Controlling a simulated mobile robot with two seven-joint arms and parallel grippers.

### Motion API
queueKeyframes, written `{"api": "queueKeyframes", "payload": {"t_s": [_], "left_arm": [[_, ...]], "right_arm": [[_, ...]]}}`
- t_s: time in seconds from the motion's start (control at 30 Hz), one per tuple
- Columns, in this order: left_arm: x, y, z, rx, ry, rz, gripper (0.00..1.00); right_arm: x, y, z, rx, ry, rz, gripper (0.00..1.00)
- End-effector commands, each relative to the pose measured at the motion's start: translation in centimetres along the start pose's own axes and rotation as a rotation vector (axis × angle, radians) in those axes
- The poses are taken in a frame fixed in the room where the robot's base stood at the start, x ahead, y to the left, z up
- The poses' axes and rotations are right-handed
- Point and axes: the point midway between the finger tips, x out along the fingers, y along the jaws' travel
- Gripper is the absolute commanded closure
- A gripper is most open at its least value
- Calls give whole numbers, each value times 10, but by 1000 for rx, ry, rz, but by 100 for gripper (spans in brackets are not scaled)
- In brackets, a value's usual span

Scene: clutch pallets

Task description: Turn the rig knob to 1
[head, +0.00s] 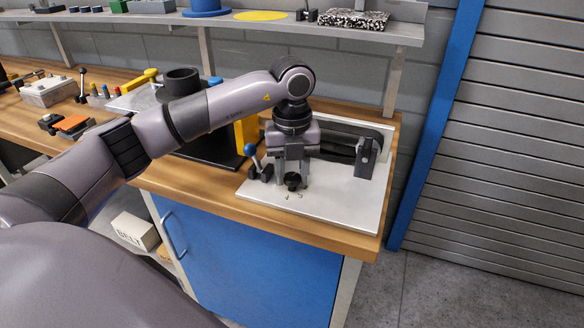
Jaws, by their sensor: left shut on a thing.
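The rig's white base plate (330,203) lies on the right end of the wooden bench. A small black knob (292,181) stands near the plate's front, with small marks on the plate in front of it. I cannot read the marks or tell which one the knob points to. My left gripper (291,176) reaches down over the plate and is shut on the knob, its fingers partly hiding it. A lever with a blue ball (250,151) stands just left of the gripper. My right gripper is out of view.
A dark belt unit (340,146) and a grey upright bracket (366,158) stand behind and right of the knob. A yellow post (246,130) and black cylinder (182,82) stand to the left. A shelf (300,28) hangs above. The plate's front right is clear.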

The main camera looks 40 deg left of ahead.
Motion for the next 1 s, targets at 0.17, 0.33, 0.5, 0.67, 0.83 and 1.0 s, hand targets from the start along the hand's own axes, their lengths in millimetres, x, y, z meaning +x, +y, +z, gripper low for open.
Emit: {"api": "queueKeyframes", "payload": {"t_s": [0.17, 0.33, 0.5, 0.67, 0.83, 1.0], "left_arm": [[-3, 0, 1, -139, -4, -4, 93], [-2, 0, 2, -237, -5, -4, 93], [-2, 0, 2, -299, -6, -5, 93], [-2, 0, 2, -329, -6, -5, 93], [-2, 0, 2, -340, -6, -5, 93], [-2, 0, 2, -340, -6, -5, 93]], "right_arm": [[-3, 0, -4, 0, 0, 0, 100], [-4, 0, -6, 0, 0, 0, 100], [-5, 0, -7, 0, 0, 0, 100], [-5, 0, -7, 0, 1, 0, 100], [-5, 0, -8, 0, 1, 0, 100], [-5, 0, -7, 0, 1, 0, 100]]}}
